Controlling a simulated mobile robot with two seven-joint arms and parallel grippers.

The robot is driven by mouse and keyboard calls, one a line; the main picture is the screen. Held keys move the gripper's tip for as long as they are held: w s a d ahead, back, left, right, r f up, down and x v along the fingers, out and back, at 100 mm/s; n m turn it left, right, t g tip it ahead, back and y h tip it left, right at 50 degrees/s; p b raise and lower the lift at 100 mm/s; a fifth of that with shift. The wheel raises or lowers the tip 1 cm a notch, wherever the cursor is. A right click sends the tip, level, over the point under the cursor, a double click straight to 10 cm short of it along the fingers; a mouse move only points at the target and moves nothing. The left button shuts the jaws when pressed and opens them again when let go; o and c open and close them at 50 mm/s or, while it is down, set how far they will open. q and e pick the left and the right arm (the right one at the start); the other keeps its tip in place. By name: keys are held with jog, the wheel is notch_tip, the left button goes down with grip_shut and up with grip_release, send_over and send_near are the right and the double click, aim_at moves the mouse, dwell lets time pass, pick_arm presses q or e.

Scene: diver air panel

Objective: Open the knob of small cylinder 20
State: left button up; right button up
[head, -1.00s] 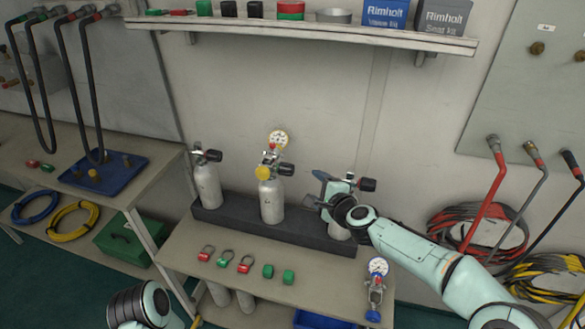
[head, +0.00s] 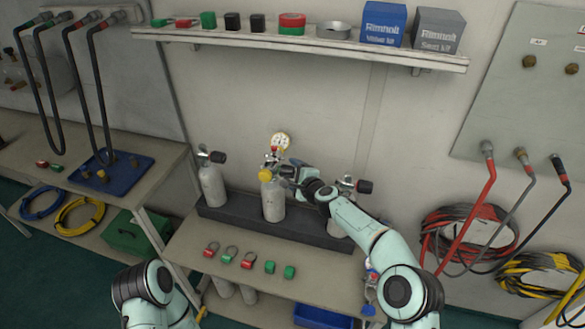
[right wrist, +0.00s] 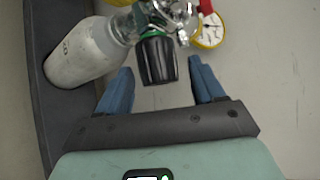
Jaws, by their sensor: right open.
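The middle small cylinder (head: 273,203), pale grey with a gauge (head: 281,142) and a yellow cap, stands upright in the dark rack. In the right wrist view its body (right wrist: 85,50) carries a partly legible marking, and its black knob with a green band (right wrist: 157,60) points toward me. My right gripper (right wrist: 160,68) is open, its blue fingers either side of the knob's end with gaps on both sides. In the head view the right gripper (head: 288,172) is at the valve's right side and hides the knob. My left gripper is out of view.
Two more cylinders stand in the rack (head: 235,218), one left (head: 212,186) and one right (head: 341,226), partly behind my arm. Red and green tags (head: 248,261) lie on the bench in front. A shelf (head: 300,47) runs above.

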jog(key=shift+w+a+f, duration=0.15)
jog(key=shift+w+a, duration=0.05)
jog(key=shift+w, duration=0.1)
